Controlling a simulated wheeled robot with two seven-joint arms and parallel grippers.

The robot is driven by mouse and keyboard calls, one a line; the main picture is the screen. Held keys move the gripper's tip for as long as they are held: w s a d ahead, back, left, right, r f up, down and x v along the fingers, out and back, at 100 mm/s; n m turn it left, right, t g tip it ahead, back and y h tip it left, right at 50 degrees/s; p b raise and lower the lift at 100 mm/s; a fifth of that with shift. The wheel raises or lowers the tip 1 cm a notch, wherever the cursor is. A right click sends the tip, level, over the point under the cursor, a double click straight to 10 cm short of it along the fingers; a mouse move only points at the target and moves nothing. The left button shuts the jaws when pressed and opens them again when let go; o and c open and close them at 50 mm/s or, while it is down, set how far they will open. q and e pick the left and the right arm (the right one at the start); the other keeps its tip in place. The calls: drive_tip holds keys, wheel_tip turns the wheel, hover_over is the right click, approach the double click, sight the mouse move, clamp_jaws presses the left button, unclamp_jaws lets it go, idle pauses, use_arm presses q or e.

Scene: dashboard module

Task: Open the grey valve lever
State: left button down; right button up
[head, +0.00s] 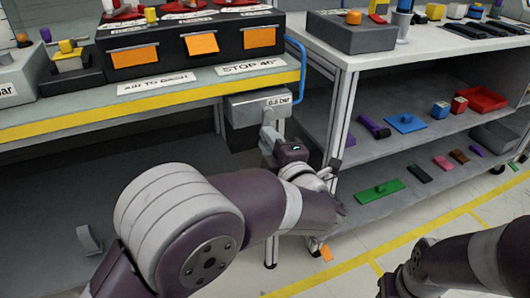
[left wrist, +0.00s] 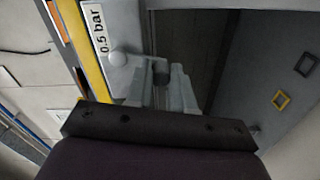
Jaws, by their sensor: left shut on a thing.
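A grey valve box (head: 258,106) labelled 0.5 bar hangs under the front edge of the workbench. It also shows in the left wrist view (left wrist: 120,80), with a pale round knob on it. My left gripper (head: 268,136) is at the underside of the box, its arm reaching in from below. In the left wrist view its two pale fingers (left wrist: 160,88) are closed around the dark end of the valve lever (left wrist: 161,70). The rest of the lever is mostly hidden by the fingers. My right gripper is out of view; only part of the right arm shows.
The bench edge with its yellow strip (head: 150,112) runs just above the arm. A blue hose (head: 301,70) curves beside the box. A shelf cart (head: 343,110) with several coloured parts stands close on the right. Space under the bench is open.

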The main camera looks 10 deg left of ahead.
use_arm(q)
drive_tip(key=shift+w+d+f+n+b, duration=0.15)
drive_tip(key=shift+d+n+b, duration=0.1)
drive_tip(key=shift+n+b, duration=0.4)
drive_tip(key=shift+w+d+n+b, duration=0.15)
drive_tip(key=shift+d+n+b, duration=0.05)
drive_tip(key=shift+n+b, duration=0.4)
drive_tip(key=c, duration=1)
unclamp_jaws()
drive_tip(key=shift+d, duration=0.1)
drive_tip(key=p+v, duration=0.4)
drive_tip(key=v, duration=0.8)
drive_tip(key=shift+s+d, duration=0.15)
drive_tip(key=shift+s, duration=0.1)
